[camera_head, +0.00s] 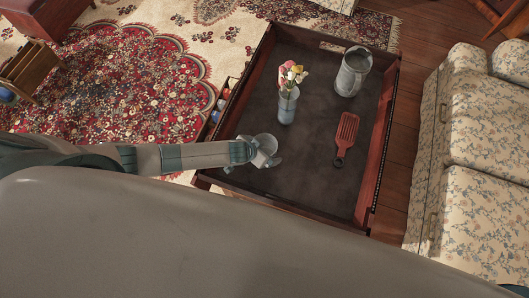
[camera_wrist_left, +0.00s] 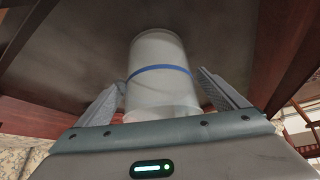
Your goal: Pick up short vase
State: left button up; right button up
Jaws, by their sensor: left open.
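The short vase (camera_head: 264,141) is a pale, translucent cylinder in the front left part of the dark table in the head view. In the left wrist view the vase (camera_wrist_left: 158,85) has a blue band around it. My left gripper (camera_head: 272,158) is at the vase, and its fingers partly cover it in the head view. The gripper is open, with one finger on each side of the vase in the wrist view. Whether either finger touches it I cannot tell. My right gripper is not in view.
A taller vase with flowers (camera_head: 287,106) stands behind the short vase. The table has a raised reddish-brown rim (camera_head: 378,150). A floral sofa (camera_head: 470,150) is on the right.

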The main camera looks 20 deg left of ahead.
pick_arm(q)
jog(key=c, duration=1.4)
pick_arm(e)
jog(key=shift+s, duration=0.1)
pick_arm(q)
jog(key=shift+r, duration=0.15)
jog(key=shift+r, duration=0.45)
jog(key=shift+s+d+r+b, duration=0.15)
jog(key=shift+s+d+r, duration=0.85)
jog(key=shift+d+r, duration=0.7)
jog(key=shift+s+d+r+b, duration=0.15)
jog(key=shift+s+d+r, duration=0.8)
jog(key=shift+d+r, duration=0.7)
jog(key=shift+s+d+r+b, duration=0.15)
jog(key=shift+s+d+r, duration=0.85)
jog(key=shift+d+r, duration=0.65)
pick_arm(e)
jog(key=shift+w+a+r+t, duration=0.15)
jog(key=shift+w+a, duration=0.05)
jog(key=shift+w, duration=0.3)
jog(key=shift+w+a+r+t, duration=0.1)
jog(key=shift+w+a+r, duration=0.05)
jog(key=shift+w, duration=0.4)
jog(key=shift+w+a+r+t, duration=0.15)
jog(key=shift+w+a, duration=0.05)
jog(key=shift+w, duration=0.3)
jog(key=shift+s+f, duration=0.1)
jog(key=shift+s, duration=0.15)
